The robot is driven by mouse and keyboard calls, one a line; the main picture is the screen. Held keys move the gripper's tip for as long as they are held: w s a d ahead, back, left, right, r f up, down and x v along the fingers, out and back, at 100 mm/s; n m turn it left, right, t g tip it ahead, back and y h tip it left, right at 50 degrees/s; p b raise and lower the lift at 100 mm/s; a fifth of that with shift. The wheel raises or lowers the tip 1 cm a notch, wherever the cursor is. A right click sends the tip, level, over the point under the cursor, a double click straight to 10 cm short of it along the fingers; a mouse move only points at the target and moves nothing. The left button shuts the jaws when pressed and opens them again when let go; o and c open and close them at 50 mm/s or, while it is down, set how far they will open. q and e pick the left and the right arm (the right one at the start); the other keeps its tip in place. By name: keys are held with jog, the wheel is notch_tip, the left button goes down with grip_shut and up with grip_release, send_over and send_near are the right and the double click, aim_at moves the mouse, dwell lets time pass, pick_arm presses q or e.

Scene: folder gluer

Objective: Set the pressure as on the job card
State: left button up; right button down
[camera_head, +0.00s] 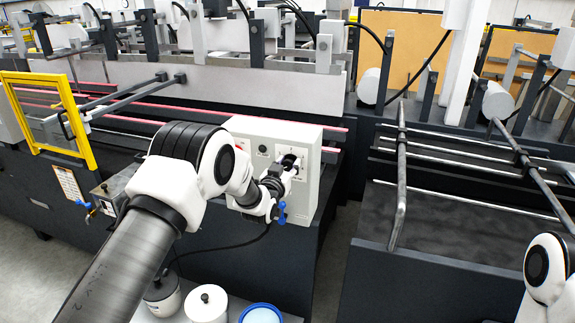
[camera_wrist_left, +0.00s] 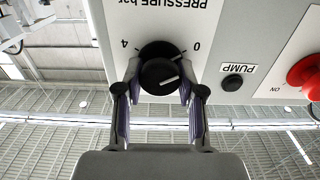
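The pressure knob (camera_wrist_left: 162,68) is black and round, with a white pointer line, on a panel that appears upside down in the left wrist view. Its scale reads "PRESSURE bar", with 4 to the left and 0 to the right. My left gripper (camera_head: 290,162) is at the front of the pale control box (camera_head: 247,135). In the left wrist view, the fingers of my left gripper (camera_wrist_left: 160,82) lie close against both sides of the knob. A small posted card (camera_head: 70,186) hangs at the left; its text is unreadable.
A pump button (camera_wrist_left: 232,82) and a red knob (camera_wrist_left: 306,75) sit beside the pressure knob. White containers (camera_head: 207,303) stand below. A yellow-framed guard (camera_head: 50,120) is at left. My right arm shows at lower right.

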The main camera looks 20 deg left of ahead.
pick_arm(q)
jog(key=m+b, duration=0.1)
jog(key=b, duration=0.1)
jog(key=shift+f+m+b, duration=0.25)
jog(key=shift+m+b, duration=0.1)
jog(key=shift+m, duration=0.05)
jog(key=m+b, duration=0.5)
jog(key=shift+d+f, duration=0.1)
jog(key=m+b, duration=0.5)
jog(key=m, duration=0.1)
jog(key=shift+d+m+b, duration=0.1)
jog(key=shift+m+b, duration=0.2)
jog(key=shift+b, duration=0.05)
jog(key=m+b, duration=0.3)
jog(key=m, duration=0.2)
jog(key=shift+b, duration=0.35)
jog(key=m+b, duration=0.2)
jog(key=m, duration=0.2)
jog(key=shift+m+b, duration=0.3)
jog(key=shift+m, duration=0.4)
